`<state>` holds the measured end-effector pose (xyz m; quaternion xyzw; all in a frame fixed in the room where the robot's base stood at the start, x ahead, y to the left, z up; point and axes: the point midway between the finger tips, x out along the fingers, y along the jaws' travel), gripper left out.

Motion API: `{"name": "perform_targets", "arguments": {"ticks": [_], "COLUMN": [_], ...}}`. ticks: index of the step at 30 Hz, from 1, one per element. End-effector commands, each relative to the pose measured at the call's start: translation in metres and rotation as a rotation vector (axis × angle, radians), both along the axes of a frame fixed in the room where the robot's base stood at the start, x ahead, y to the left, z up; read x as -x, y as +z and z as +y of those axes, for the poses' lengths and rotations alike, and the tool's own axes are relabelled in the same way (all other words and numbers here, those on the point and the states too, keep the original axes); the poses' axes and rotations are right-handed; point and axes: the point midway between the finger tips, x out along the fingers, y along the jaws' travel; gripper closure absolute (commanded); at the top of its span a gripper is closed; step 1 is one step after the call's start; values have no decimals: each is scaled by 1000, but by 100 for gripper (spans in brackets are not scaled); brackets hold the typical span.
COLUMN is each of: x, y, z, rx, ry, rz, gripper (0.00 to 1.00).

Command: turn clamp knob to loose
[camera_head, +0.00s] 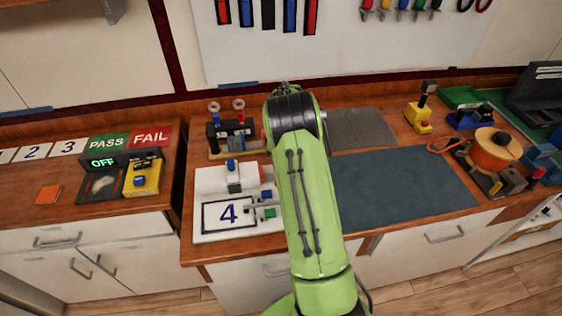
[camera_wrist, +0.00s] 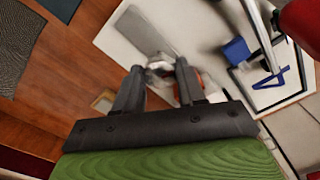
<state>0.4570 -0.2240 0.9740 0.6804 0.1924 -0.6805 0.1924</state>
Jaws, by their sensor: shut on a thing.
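The white fixture board (camera_head: 212,236) stands on the wooden bench, left of my arm, with a black-framed "4" card (camera_head: 228,213) on it. My gripper is hidden behind my green arm in the head view. In the wrist view its two dark fingers (camera_wrist: 158,68) sit on both sides of a small grey-white knob-like part (camera_wrist: 162,70), at the end of a grey plate (camera_wrist: 147,32). I take this part to be the clamp knob, but blur and the fingers hide its shape and setting. An orange-red bit (camera_wrist: 203,82) shows beside the right finger.
A grey post with a blue top (camera_head: 233,175) rises from the board. A blue block (camera_head: 266,194) and a green block (camera_head: 270,212) lie close to my arm. The dark mat (camera_head: 400,190) at right is clear.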

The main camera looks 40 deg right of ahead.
Motion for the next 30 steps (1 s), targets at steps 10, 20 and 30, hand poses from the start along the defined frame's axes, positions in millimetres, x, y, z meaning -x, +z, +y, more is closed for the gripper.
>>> {"name": "perform_targets", "arguments": {"ticks": [10,20,30], "x": [0,0,0], "y": [0,0,0], "z": [0,0,0], "rx": [0,0,0], "ry": [41,39,39], "rz": [-1,-1,0], "gripper": [91,52,35]}}
